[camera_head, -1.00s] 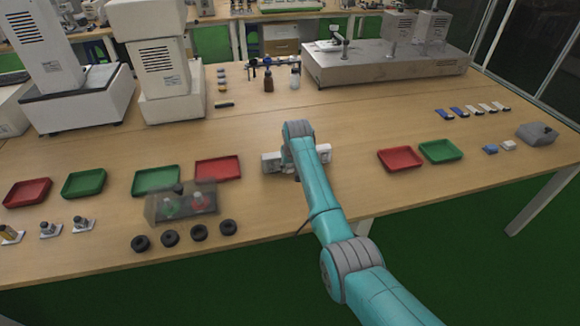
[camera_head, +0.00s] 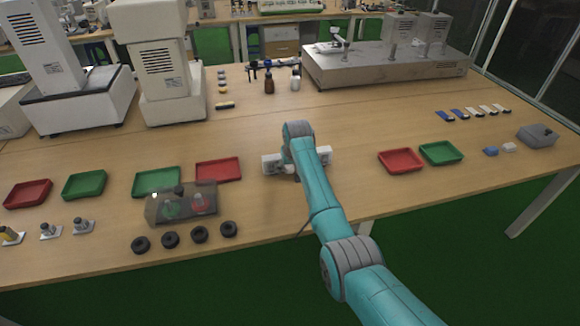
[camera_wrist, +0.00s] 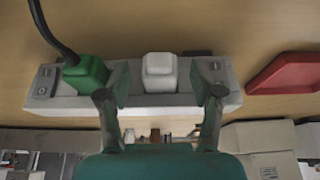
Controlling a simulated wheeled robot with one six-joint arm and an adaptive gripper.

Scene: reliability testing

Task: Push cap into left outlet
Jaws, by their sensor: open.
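A pale power strip (camera_wrist: 75,103) runs across the wrist view; its ends show beside my arm in the head view (camera_head: 270,164). A green plug (camera_wrist: 86,74) with a black cable is on its left part in the wrist view. A white cap (camera_wrist: 159,65) is at the strip's middle; I cannot tell how deep it sits. My gripper (camera_wrist: 163,86) is open, with one finger on each side of the cap and gaps between. The fingers reach over the strip. In the head view my arm hides the cap and gripper.
A red tray (camera_wrist: 290,75) lies near the strip's right end in the wrist view. In the head view, a clear box (camera_head: 155,211) and several black rings (camera_head: 199,233) lie left of my arm. Red (camera_head: 401,160) and green (camera_head: 441,152) trays lie right.

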